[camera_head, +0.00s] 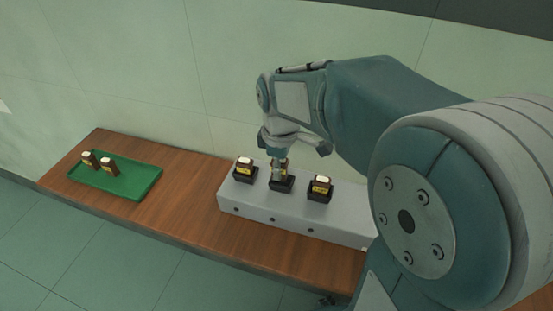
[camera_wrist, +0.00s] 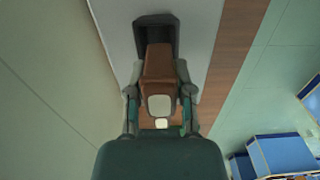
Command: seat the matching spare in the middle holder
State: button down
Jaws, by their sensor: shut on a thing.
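My gripper (camera_head: 281,158) is above the middle holder (camera_head: 282,186), a black socket on the grey block (camera_head: 262,211). It is shut on a brown spare with a pale end, which also shows between the fingers in the wrist view (camera_wrist: 158,72). The spare's lower end is at the mouth of a black holder (camera_wrist: 142,36); I cannot tell how deep it sits. The left holder (camera_head: 244,179) and the right holder (camera_head: 320,195) each carry a brown piece with a white top and yellow label.
A green tray (camera_head: 132,188) on the left of the wooden bench (camera_head: 190,213) holds two brown pieces with pale tops (camera_head: 88,159) (camera_head: 107,164). Bare bench lies between tray and grey block. A wall stands close behind. Blue boxes (camera_wrist: 285,155) show at the wrist view's lower right.

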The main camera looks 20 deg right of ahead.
jog(key=shift+d+f, duration=0.55)
jog(key=shift+f, duration=0.5)
jog(key=shift+a, duration=0.45)
jog(key=shift+s+d, duration=0.15)
jog(key=shift+d, duration=0.05)
jog(key=shift+r, duration=0.4)
jog(key=shift+r, duration=0.4)
dwell(0.7)
jog(key=shift+f, duration=0.85)
